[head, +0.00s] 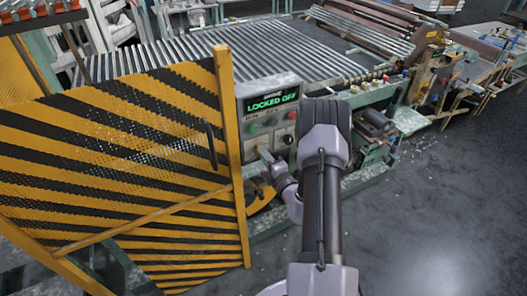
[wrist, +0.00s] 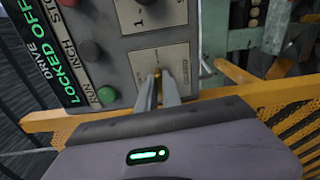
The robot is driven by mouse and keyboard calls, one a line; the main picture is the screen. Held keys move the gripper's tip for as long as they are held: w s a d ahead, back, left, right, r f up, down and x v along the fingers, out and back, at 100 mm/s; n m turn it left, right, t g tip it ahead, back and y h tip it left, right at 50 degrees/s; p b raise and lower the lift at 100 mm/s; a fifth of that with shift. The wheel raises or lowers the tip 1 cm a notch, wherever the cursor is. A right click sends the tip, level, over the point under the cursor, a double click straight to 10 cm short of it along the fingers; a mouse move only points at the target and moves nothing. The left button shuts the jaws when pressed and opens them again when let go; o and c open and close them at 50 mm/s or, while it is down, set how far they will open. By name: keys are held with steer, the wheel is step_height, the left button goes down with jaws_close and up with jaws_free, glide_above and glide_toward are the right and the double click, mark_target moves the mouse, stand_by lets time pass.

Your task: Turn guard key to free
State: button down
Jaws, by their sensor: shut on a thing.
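The grey control panel (head: 270,112) stands just right of the striped guard gate, its green display (head: 272,101) reading "LOCKED OFF". In the wrist view the display (wrist: 50,65) and panel (wrist: 118,62) appear turned on their side. My gripper (head: 264,155) reaches the panel's lower part; in the wrist view its two narrow fingers (wrist: 160,85) meet a pale plate (wrist: 150,62). They are shut on the guard key (wrist: 157,72), of which only a small brass-coloured bit shows between the tips. The key's exact angle is hidden by the fingers.
The yellow-and-black guard gate (head: 130,150) with a dark handle (head: 211,143) fills the left. A roller conveyor (head: 240,50) lies behind; open floor (head: 440,210) is at right.

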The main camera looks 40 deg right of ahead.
steer(key=shift+m, duration=0.6)
steer(key=c, duration=1.5)
jaws_free()
steer(key=v, duration=1.7)
steer(key=shift+s+a, duration=0.15)
steer(key=shift+s, duration=0.05)
